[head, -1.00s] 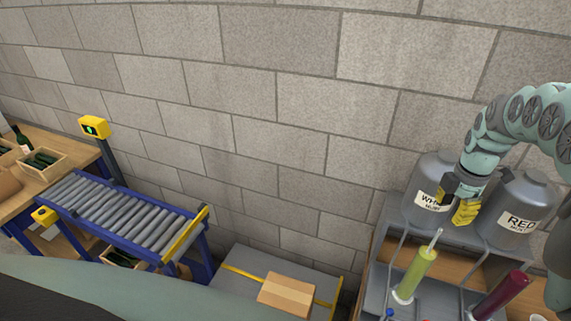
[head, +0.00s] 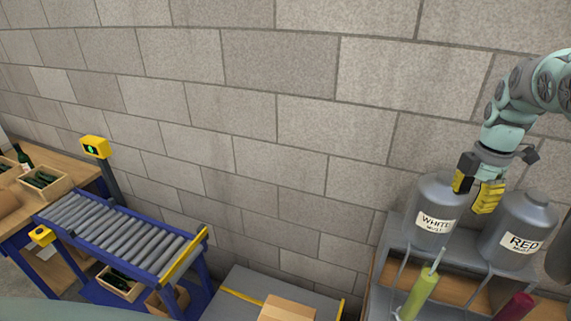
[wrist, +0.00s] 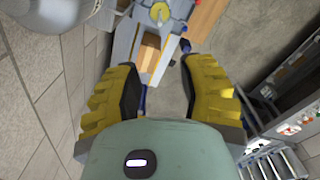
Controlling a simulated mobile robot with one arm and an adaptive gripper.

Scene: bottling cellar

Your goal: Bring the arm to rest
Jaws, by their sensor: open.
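My gripper (head: 477,190) is at the right of the head view, its yellow fingers pointing down and spread apart. It is in front of or above the two grey tanks; I cannot tell the exact gap. The tank labelled white (head: 432,205) is at its left and the tank labelled red (head: 522,235) at its lower right. In the wrist view both yellow fingers (wrist: 165,95) are wide apart with nothing between them.
A roller conveyor (head: 120,235) with a yellow-headed post (head: 95,147) stands at the left. A green cylinder (head: 420,296) and a dark red one (head: 515,307) are below the tanks. Bare block wall fills the middle.

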